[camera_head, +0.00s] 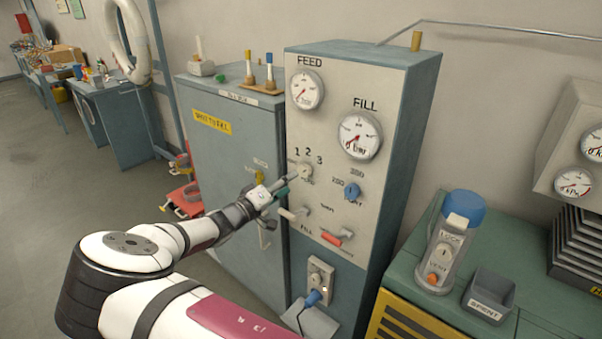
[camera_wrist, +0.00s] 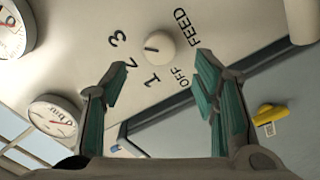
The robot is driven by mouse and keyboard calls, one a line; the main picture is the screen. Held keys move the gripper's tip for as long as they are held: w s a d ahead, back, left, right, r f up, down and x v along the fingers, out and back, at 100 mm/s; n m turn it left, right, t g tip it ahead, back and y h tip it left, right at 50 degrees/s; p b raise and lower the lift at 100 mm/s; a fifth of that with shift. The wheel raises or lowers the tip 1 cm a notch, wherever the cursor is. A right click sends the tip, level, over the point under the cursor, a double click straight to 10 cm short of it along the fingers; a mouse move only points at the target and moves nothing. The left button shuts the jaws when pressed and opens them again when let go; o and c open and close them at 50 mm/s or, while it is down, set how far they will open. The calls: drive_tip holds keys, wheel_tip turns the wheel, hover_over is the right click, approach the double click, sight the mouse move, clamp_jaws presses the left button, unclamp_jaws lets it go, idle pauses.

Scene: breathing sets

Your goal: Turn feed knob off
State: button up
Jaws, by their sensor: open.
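The feed knob (camera_head: 305,173) is a small round cream knob on the front of the grey panel cabinet (camera_head: 364,98), below the numbers 1, 2 and 3. In the wrist view the knob (camera_wrist: 160,47) sits among the labels OFF, 1, 2, 3 and FEED. Its dark mark points left, roughly between 2 and 3 and away from OFF. My gripper (camera_head: 286,184) is just in front of the panel near the knob. In the wrist view my gripper (camera_wrist: 162,63) is open, its green-padded fingers spread either side of the knob, apart from it.
A blue knob (camera_head: 352,191) is to the right on the panel. A white-handled lever (camera_head: 294,214) and a red-handled lever (camera_head: 336,238) sit below. A blue-capped canister (camera_head: 448,240) stands on the right-hand bench.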

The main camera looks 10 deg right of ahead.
sight(302, 172)
drive_tip(key=x, duration=0.7)
drive_tip(key=shift+c, duration=0.5)
drive_tip(key=c, duration=1.1)
